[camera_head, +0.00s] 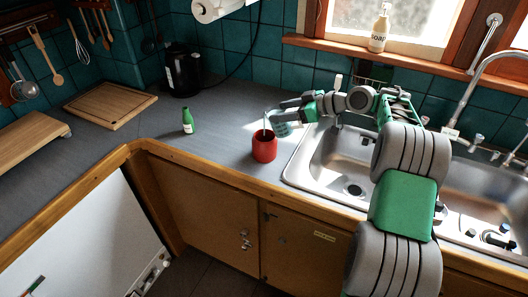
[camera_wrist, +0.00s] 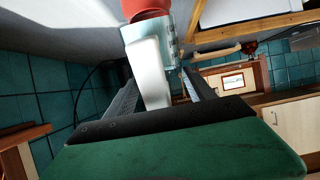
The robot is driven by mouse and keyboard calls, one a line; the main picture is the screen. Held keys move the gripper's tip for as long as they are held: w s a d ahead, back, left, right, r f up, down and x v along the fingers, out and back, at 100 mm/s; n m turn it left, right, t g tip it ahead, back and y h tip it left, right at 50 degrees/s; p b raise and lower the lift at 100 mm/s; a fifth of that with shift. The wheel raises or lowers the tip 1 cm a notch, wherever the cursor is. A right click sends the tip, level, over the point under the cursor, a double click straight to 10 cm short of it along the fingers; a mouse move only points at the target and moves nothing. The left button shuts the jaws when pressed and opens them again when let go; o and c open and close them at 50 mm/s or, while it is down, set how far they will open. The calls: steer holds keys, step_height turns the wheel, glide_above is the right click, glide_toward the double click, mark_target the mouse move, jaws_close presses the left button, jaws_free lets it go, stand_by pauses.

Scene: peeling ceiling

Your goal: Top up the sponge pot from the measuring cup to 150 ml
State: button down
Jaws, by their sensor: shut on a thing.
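The red sponge pot (camera_head: 264,148) stands upright on the grey counter, left of the sink. It also shows at the top of the wrist view (camera_wrist: 146,8). The clear, bluish measuring cup (camera_head: 281,129) is tilted above the pot's right side. A pale streak runs from its lip toward the pot's mouth; I cannot tell if it is liquid. My gripper (camera_head: 289,112) is shut on the measuring cup. In the wrist view the cup's white handle (camera_wrist: 150,75) is between my fingers, with the clear cup body (camera_wrist: 160,35) beyond it. The pot's liquid level and the cup's markings are not readable.
A small green bottle (camera_head: 188,121) stands left of the pot. A black kettle (camera_head: 182,74) and wooden boards (camera_head: 110,104) are farther left. The sink (camera_head: 335,160) lies right of the pot, under my arm. A soap bottle (camera_head: 380,28) stands on the windowsill.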

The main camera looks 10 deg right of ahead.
steer(key=shift+h, duration=0.3)
steer(key=shift+w+a+r+p, duration=0.1)
steer(key=shift+r+p, duration=0.1)
steer(key=shift+p, duration=0.35)
steer(key=shift+f+g+h, duration=0.1)
steer(key=shift+g+h, duration=0.2)
steer(key=shift+p, duration=0.3)
stand_by(0.4)
steer(key=shift+w+a+g+h+p, duration=0.1)
steer(key=shift+a+g+h+p, duration=0.05)
steer(key=shift+g+h+p, duration=0.2)
steer(key=shift+h, duration=0.35)
stand_by(0.4)
steer(key=shift+w+a+g+p, duration=0.15)
steer(key=shift+g+p, duration=0.1)
steer(key=shift+p, duration=0.35)
